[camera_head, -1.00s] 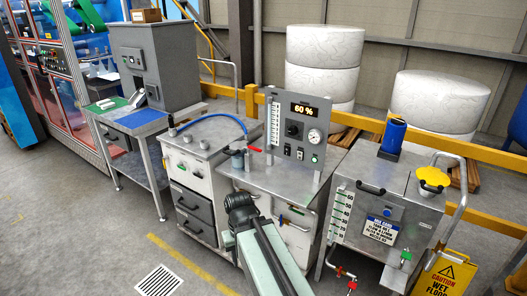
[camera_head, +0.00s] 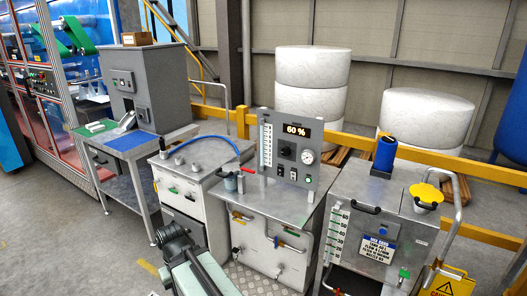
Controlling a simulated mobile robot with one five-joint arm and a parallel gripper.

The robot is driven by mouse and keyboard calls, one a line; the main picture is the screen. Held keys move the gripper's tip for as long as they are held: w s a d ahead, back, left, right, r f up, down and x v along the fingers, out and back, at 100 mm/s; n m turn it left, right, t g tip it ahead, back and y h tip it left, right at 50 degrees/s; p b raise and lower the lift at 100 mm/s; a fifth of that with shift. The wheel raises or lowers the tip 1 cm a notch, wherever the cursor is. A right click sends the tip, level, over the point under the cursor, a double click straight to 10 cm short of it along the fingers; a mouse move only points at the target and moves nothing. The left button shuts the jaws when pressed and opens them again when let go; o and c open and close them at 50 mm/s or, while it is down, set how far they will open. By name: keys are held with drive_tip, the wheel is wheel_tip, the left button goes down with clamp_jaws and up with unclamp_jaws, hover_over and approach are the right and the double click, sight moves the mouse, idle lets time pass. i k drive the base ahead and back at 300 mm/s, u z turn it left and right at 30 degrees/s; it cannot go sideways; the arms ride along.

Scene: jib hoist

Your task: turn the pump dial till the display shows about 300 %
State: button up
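The pump panel (camera_head: 268,151) stands upright at the back of a metal-topped cabinet (camera_head: 262,200), right of the picture's middle. Its lit display (camera_head: 296,129) reads 60 %. The black dial (camera_head: 287,152) is below the display, left of a round white gauge (camera_head: 307,157). No gripper is near the dial. My pale green arm (camera_head: 205,272) with a dark joint (camera_head: 174,240) shows at the bottom, left of and in front of the cabinet. The fingers of my gripper do not show.
A cup-like pot (camera_head: 230,182) and a red handle (camera_head: 247,170) are at the cabinet top's left edge. A white drawer unit (camera_head: 182,190) stands left, a metal tank (camera_head: 385,210) right. A yellow wet-floor sign (camera_head: 455,284) is at lower right.

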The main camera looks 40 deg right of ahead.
sight(285, 150)
drive_tip(key=u, duration=0.2)
drive_tip(key=i, duration=1)
drive_tip(key=z, duration=0.1)
